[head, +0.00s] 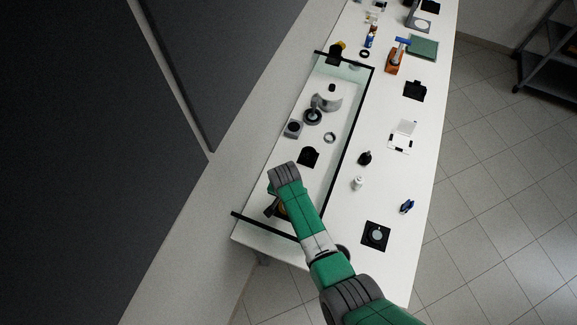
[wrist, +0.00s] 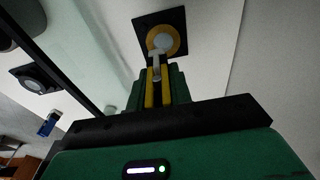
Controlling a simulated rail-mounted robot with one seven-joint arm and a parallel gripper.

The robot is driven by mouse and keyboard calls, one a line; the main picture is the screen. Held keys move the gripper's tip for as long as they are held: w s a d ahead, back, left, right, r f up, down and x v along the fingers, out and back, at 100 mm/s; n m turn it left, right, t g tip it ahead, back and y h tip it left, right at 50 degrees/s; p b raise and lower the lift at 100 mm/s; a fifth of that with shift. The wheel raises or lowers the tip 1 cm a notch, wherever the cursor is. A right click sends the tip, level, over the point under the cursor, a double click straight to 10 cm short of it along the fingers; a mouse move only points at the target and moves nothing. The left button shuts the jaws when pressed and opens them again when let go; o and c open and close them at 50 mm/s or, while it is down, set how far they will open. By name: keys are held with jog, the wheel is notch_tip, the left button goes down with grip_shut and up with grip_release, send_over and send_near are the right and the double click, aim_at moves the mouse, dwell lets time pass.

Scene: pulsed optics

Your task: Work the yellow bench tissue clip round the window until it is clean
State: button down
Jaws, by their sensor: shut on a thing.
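In the wrist view, my gripper (wrist: 158,82) is shut on the yellow tissue clip (wrist: 150,92), which shows as narrow yellow strips between the green fingers. A pale tissue end (wrist: 155,62) sticks out ahead of it. The window (wrist: 163,42) is a pale disc in a gold ring on a black square mount (wrist: 143,24). The tissue end overlaps the ring's lower edge in the picture; I cannot tell whether it touches the glass. In the head view, my wrist hides most of the clip and window at the bench's near left end.
A black-edged clear panel (head: 347,146) runs along the bench beside my arm. Outside it lie a black mount with a disc (head: 375,236), a blue clip (head: 407,206) and a white bottle (head: 358,183). Behind my wrist stands a black mount (head: 308,157).

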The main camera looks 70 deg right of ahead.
jog(key=shift+w+a+f+b, duration=0.1)
jog(key=shift+f+b, duration=2.2)
jog(key=shift+f, duration=0.35)
jog(key=shift+r, duration=0.1)
jog(key=c, duration=2.1)
grip_release()
grip_shut()
jog(key=shift+f+b, duration=0.45)
jog(key=shift+f, duration=0.2)
jog(key=shift+s+d+r, duration=0.1)
jog(key=shift+s+d, duration=0.15)
jog(key=shift+d, duration=0.3)
jog(key=shift+w+b, duration=0.15)
jog(key=shift+b, duration=0.2)
